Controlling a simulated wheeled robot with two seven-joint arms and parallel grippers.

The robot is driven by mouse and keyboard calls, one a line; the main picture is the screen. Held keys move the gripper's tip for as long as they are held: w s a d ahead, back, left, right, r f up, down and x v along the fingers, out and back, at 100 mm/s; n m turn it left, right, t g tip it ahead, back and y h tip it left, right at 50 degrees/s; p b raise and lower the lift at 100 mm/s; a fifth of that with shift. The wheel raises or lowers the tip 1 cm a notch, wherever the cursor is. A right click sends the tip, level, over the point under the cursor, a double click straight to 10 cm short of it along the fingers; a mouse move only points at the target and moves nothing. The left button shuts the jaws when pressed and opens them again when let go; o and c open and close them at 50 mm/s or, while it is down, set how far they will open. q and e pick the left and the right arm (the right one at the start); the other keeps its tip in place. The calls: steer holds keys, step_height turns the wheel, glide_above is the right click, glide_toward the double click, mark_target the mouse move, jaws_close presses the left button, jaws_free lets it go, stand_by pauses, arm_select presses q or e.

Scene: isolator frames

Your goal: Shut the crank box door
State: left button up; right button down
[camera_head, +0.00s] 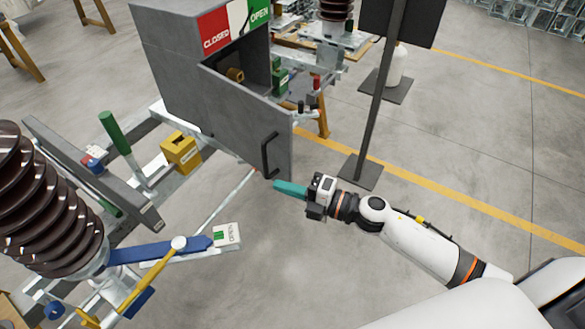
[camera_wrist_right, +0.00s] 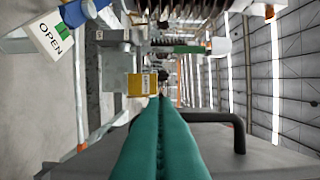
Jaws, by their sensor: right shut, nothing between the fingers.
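The grey crank box (camera_head: 168,70) stands at the upper middle of the head view, with CLOSED and OPEN labels on top. Its door (camera_head: 235,115) stands open, swung out toward me, and part of the dark inside shows. A black bar handle (camera_head: 268,155) is near the door's free edge. My right gripper (camera_head: 277,185) has its teal fingers together and empty, close to the door's lower free corner. In the right wrist view the shut fingers (camera_wrist_right: 162,105) lie over the grey door (camera_wrist_right: 265,155), with the handle (camera_wrist_right: 238,135) to their right. I cannot tell whether they touch it. My left gripper is not in view.
A dark sign post (camera_head: 375,100) on a flat base stands right of the door. A yellow block (camera_head: 181,152), a green-handled lever (camera_head: 115,132) and a ribbed brown insulator (camera_head: 45,200) are at the left. Bare floor (camera_head: 300,250) lies below the door.

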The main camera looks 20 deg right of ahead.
mark_target(289, 177)
steer(key=w, duration=0.1)
steer(key=w+d, duration=0.1)
steer(key=shift+w+d+p, duration=0.25)
steer(key=shift+w+p, duration=0.05)
steer(key=shift+p, duration=0.1)
steer(key=shift+w+d, duration=0.15)
steer(key=shift+d, duration=0.4)
steer(key=shift+f, duration=0.1)
